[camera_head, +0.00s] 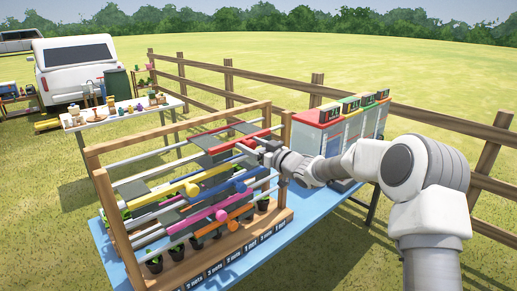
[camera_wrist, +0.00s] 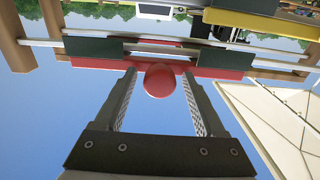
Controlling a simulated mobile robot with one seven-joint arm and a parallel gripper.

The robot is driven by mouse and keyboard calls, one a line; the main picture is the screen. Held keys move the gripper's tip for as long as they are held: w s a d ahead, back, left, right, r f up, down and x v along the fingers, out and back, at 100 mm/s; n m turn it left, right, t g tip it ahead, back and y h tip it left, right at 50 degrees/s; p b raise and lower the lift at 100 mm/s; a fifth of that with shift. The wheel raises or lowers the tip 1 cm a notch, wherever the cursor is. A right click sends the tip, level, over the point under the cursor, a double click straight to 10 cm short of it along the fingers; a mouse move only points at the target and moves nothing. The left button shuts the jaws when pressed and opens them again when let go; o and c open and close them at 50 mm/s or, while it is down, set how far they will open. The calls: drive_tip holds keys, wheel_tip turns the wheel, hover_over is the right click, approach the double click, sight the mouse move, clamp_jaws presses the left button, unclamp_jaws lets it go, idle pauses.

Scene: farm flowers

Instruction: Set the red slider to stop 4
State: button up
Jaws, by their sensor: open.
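The red slider (camera_head: 232,147) is a red bar with a dark plate, near the top of a wooden frame with metal rails. In the wrist view its bar (camera_wrist: 100,64) runs across the picture, and its round red knob (camera_wrist: 159,82) sticks out toward me. My gripper (camera_head: 262,147) is at the slider's right part in the head view. In the wrist view my gripper (camera_wrist: 160,88) is open, with one finger on each side of the knob and visible gaps between. The stop marks cannot be made out.
Below are a yellow slider (camera_head: 165,206), a blue slider (camera_head: 222,189), a magenta slider (camera_head: 202,219) and an orange slider (camera_head: 220,226). Potted plants stand under them on a blue table (camera_head: 255,250). Cabinets with coloured tops (camera_head: 330,135) stand close behind my gripper.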

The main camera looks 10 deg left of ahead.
drive_tip(key=b+v, duration=0.2)
drive_tip(key=v, duration=1.5)
drive_tip(key=shift+s, duration=0.2)
drive_tip(key=shift+d, duration=0.15)
drive_tip(key=s+d+r+m+h, duration=0.5)
drive_tip(key=s+d+m+h, duration=0.2)
drive_tip(key=s+d+h, duration=0.55)
drive_tip(key=s+f+m+g, duration=0.1)
drive_tip(key=s+f+g, duration=0.2)
drive_tip(key=s, duration=0.8)
drive_tip(key=s+d+f+m+g+h, duration=0.1)
drive_tip(key=s+f+m+g, duration=0.1)
drive_tip(key=s, duration=1)
drive_tip(key=shift+f+g, duration=0.45)
drive_tip(key=shift+g, duration=0.05)
